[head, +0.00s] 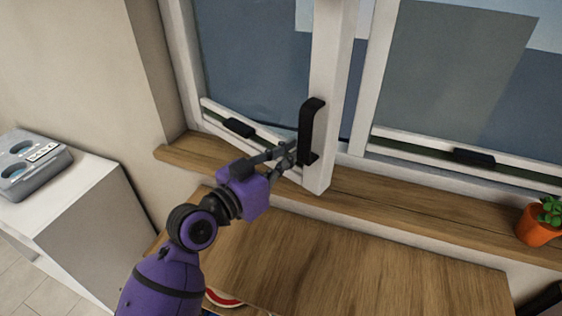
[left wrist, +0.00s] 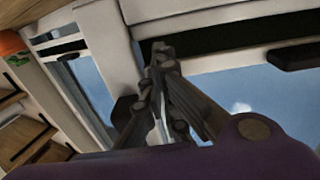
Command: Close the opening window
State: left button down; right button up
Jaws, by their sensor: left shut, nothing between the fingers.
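The window has a white-framed sash (head: 335,100) that stands ajar, its free edge swung out over the wooden sill. A black handle (head: 311,130) is on that sash near its lower free corner. My left gripper (head: 297,150) is shut and empty, at the lower part of the sash, just left of the handle in the head view. I cannot tell whether it touches the sash. In the left wrist view the shut fingers (left wrist: 160,62) lie in front of the white frame (left wrist: 105,40). My right gripper is not clearly in view.
A wooden sill (head: 420,205) runs below the window, with a wooden surface (head: 370,265) under it. A potted plant (head: 540,222) stands at the sill's right end. A grey appliance (head: 32,165) sits on a white cabinet (head: 85,210) at left.

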pick_arm(q)
jog(key=w+a+b+x, duration=0.1)
jog(key=x, duration=1.3)
jog(key=shift+w+a+r, duration=0.25)
jog(key=shift+w, duration=0.2)
jog(key=shift+s, duration=0.1)
